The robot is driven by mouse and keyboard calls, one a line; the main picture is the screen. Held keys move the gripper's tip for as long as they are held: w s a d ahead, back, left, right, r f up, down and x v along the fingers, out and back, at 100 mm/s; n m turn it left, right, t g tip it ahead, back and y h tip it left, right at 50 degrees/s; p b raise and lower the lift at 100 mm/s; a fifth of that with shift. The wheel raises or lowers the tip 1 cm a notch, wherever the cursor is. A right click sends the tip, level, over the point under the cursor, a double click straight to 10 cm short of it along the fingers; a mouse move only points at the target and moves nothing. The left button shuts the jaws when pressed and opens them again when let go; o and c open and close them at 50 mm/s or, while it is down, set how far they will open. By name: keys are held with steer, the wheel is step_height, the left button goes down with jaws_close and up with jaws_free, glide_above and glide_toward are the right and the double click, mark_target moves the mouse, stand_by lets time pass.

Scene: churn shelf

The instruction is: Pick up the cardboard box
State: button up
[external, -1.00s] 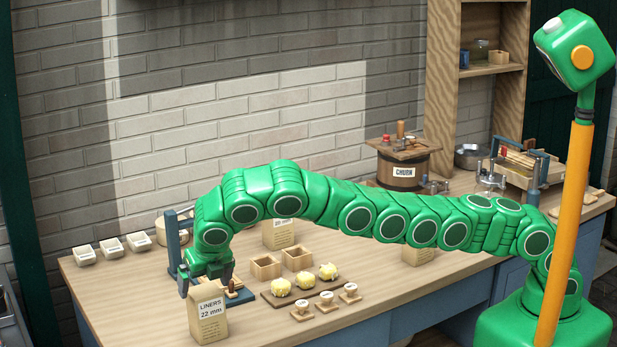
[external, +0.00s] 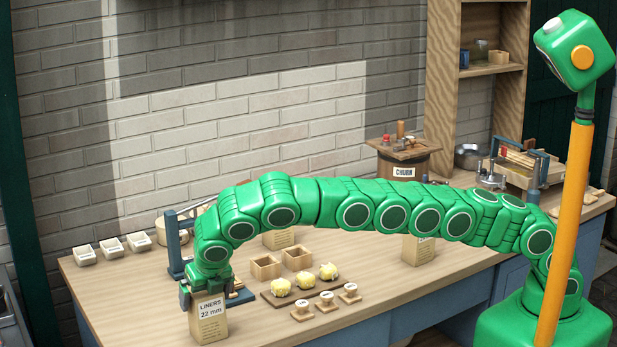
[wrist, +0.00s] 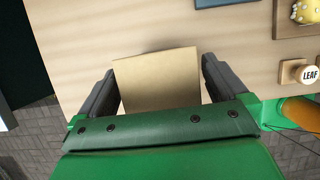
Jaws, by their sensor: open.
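The cardboard box (external: 210,322), tan and labelled "LINERS 22 mm", stands upright near the front left edge of the bench. My gripper (external: 204,290) is at the top of this box, pointing down. In the wrist view, the box's plain tan top (wrist: 157,80) lies between the two dark fingers of my gripper (wrist: 158,85). The fingers are open, with a narrow gap showing on the right side; contact on the left cannot be told.
A blue-grey press frame (external: 176,245) stands just behind. Several yellow butter lumps (external: 304,279) on a board and small wooden stamps (external: 326,301) lie to the right. Two more tan boxes, one a carton (external: 419,250), stand farther right and back. White tubs (external: 112,247) sit at the back left.

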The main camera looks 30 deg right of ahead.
steer(key=shift+x, duration=1.1)
steer(key=shift+c, duration=0.3)
steer(key=c, duration=1)
steer(key=shift+o, duration=0.2)
steer(key=shift+r, duration=0.15)
